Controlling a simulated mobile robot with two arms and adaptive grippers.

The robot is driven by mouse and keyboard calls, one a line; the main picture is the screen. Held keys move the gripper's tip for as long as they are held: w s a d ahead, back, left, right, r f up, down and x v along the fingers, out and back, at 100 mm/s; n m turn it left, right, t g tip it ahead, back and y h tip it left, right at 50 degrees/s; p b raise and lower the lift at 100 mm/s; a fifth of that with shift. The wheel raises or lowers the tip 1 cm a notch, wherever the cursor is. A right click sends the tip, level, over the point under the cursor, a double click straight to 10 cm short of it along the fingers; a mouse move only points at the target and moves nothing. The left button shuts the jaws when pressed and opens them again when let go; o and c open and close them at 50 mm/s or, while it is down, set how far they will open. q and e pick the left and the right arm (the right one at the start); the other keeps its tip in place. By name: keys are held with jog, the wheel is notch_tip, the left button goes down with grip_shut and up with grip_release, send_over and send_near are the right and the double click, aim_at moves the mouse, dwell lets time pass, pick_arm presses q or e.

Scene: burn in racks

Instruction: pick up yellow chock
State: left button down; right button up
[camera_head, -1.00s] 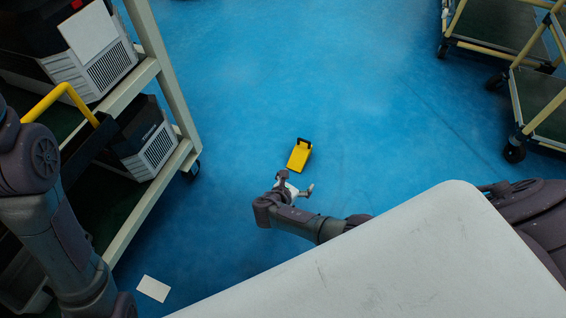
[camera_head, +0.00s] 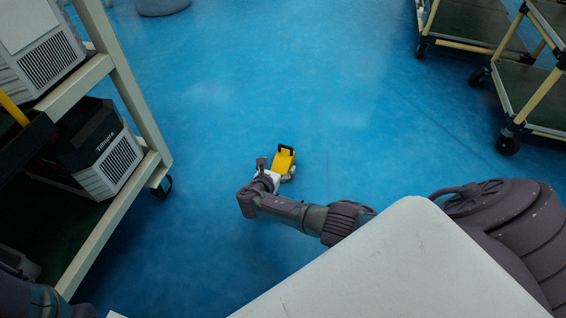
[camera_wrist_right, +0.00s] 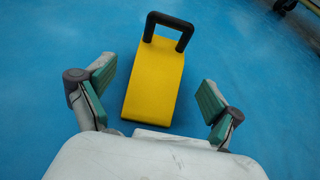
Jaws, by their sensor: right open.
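The yellow chock (camera_head: 283,160) with a black handle lies on the blue floor in the middle of the head view. In the right wrist view the chock (camera_wrist_right: 155,82) sits between the spread fingers, its handle at the far end. My right gripper (camera_head: 277,169) is open, low over the floor at the chock's near end. In the right wrist view my right gripper (camera_wrist_right: 156,100) has green pads on both sides, with blue floor visible between each pad and the chock. Only part of my left arm shows at the lower left; its gripper is out of view.
A shelf rack (camera_head: 125,175) on casters with grey-and-black units (camera_head: 98,150) stands at the left. Wheeled carts (camera_head: 535,95) stand at the upper right. A grey round object (camera_head: 162,5) is at the top edge. The floor (camera_head: 290,80) around and beyond the chock is clear.

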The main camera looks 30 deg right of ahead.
aim_at(283, 160)
jog(key=b+x, duration=0.4)
jog(key=shift+w+d+f, duration=0.2)
jog(key=shift+f, duration=0.05)
jog(key=shift+w+d, duration=0.1)
jog(key=shift+d, duration=0.05)
jog(key=shift+r, duration=0.2)
jog(key=c, duration=1.3)
jog(key=shift+c, duration=0.9)
